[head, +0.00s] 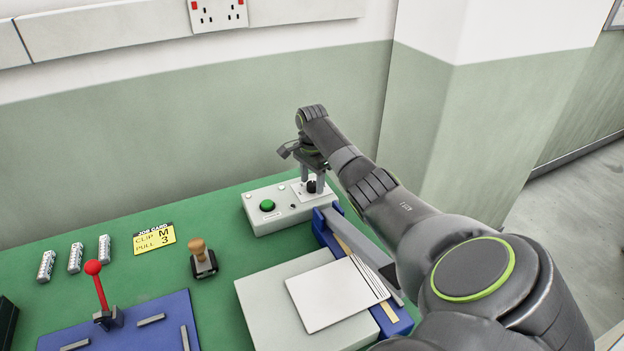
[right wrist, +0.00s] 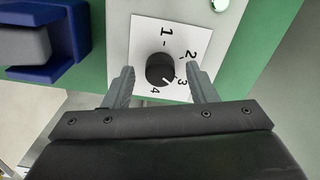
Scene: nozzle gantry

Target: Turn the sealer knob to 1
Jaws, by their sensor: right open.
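The sealer (head: 284,217) is a pale box at the back of the green table, with a green button and a dark knob (head: 311,186). In the right wrist view the black knob (right wrist: 159,68) sits on a white dial plate (right wrist: 145,40) marked 1 to 4. Its white pointer line faces lower right, near the 3; the exact setting is hard to tell. My right gripper (head: 312,182) is above the knob, pointing down. In the wrist view its open fingers (right wrist: 161,78) stand on either side of the knob, with gaps showing. My left gripper is not in view.
A blue holder (head: 325,236) stands right beside the sealer. White cards (head: 330,294) lie on a pale block in front.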

